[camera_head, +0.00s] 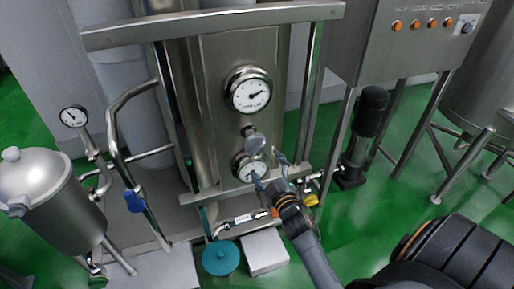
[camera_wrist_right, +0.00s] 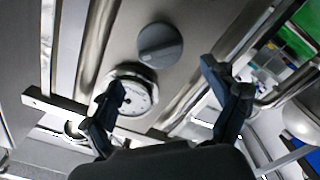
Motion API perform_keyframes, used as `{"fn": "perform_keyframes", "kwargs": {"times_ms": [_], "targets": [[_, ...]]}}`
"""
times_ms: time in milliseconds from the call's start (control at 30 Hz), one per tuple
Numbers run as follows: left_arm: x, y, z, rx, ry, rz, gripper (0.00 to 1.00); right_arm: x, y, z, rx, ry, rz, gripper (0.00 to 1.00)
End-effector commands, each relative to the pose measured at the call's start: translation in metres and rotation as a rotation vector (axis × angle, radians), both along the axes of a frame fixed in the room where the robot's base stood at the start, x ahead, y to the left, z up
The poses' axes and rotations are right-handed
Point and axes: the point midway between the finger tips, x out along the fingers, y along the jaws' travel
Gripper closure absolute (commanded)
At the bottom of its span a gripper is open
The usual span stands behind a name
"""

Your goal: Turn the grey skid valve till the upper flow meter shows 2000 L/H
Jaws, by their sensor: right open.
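The grey skid valve (camera_head: 254,141) is a round knob with a raised bar on the steel panel. It also shows in the right wrist view (camera_wrist_right: 160,43), ahead of the fingers. The upper flow meter (camera_head: 248,90) is a round white dial above it. Its needle points right and slightly up; the figures are too small to read. A lower dial (camera_head: 245,165) sits just below the valve, partly hidden by my gripper. My right gripper (camera_head: 269,169) is open and empty, below the valve and in front of the lower dial. Its fingers also show in the wrist view (camera_wrist_right: 162,80), apart from the knob.
A control cabinet (camera_head: 410,40) with orange buttons stands at the right, and a black pump (camera_head: 370,112) stands beneath it. A steel vessel (camera_head: 48,200) with a small gauge is at the left. Steel frame rails (camera_head: 312,90) flank the panel.

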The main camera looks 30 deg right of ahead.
Motion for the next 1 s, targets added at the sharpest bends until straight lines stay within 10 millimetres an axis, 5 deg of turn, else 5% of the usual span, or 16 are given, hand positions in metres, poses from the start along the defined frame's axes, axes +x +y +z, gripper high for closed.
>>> {"fn": "perform_keyframes", "kwargs": {"times_ms": [400,833,1000], "targets": [[0.0,0.0,0.003,0.0,0.0,0.0,0.39,0.074,-0.018,0.0,0.002,0.0,-0.001,0.13],[0.0,0.0,0.003,0.0,0.0,0.0,0.39,0.085,-0.021,-0.001,0.002,0.002,-0.001,0.13],[0.0,0.0,0.003,0.0,0.0,0.0,0.39,0.085,-0.02,-0.001,0.001,0.001,0.0,0.44]]}}
